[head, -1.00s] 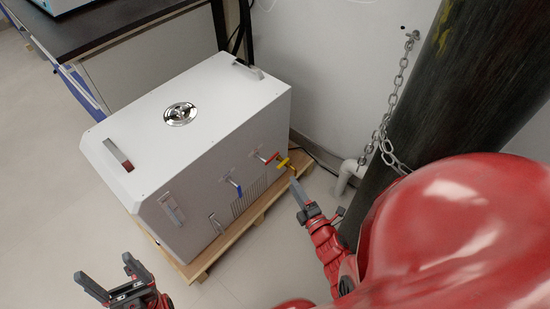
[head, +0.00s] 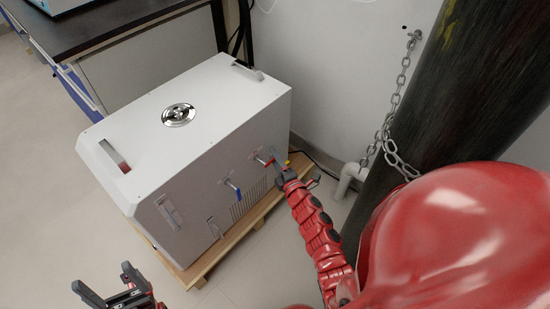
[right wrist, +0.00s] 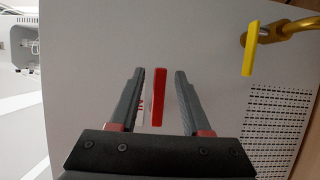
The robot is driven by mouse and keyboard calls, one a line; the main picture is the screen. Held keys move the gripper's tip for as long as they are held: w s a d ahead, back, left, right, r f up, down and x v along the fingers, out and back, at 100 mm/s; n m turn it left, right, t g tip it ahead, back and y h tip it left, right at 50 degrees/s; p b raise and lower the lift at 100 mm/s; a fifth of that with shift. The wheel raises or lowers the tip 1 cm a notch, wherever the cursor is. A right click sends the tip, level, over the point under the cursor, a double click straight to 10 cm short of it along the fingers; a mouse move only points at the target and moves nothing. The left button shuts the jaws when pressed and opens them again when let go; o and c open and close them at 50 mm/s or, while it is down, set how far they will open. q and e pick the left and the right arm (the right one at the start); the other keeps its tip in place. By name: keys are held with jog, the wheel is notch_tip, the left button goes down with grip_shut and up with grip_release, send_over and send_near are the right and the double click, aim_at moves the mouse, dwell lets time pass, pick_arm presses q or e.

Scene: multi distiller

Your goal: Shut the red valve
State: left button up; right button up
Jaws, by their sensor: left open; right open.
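The red valve (head: 262,160) is on the front of the white distiller (head: 160,188), between the blue valve and the yellow valve. In the right wrist view its red handle (right wrist: 158,97) is a narrow upright bar between my right gripper's two fingers, with a gap on both sides. My right gripper (right wrist: 160,71) is open around the handle. In the head view, my right gripper (head: 281,172) is close to the distiller front and partly hides the valve area. My left gripper (head: 103,276) is open and empty, in front of the distiller at lower left.
A yellow valve (right wrist: 250,48) is to the right of the red one in the wrist view. A blue valve (head: 233,187) is to its left in the head view. The distiller stands on a wooden pallet (head: 205,262). A dark chained cylinder (head: 455,90) stands at right.

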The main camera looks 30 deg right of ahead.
jog(key=shift+c, duration=0.3)
grip_shut()
